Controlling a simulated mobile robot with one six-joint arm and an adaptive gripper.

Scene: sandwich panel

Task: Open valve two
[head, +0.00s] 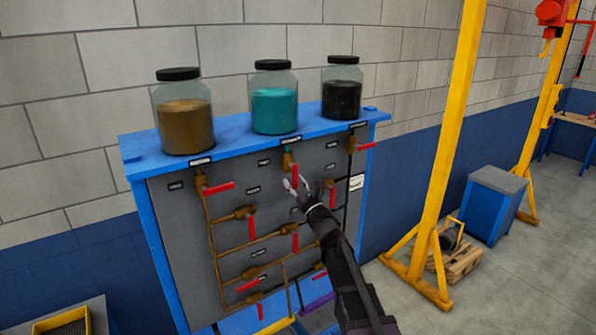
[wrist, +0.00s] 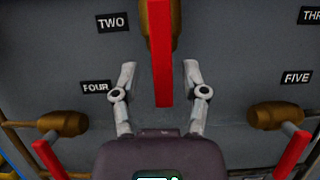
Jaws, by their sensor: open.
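Valve two is brass with a red lever (wrist: 161,60), beside the label "TWO" (wrist: 112,22) in the wrist view. Its lever hangs straight down. In the head view the lever (head: 295,172) is at the top middle of the grey panel (head: 170,225), under the teal jar. My gripper (wrist: 159,70) is open, with one finger on each side of the lever's lower part and a gap on both sides. I cannot tell how deep the fingers reach around it. In the head view my gripper (head: 296,184) is in front of the panel and partly covers the lever's lower end.
Nearby valves have red levers below left (wrist: 47,158) and below right (wrist: 291,156). Three jars, brown (head: 185,125), teal (head: 274,108) and black (head: 341,98), stand on the blue top. A yellow post (head: 447,130) stands to the right. Pipes run below my gripper.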

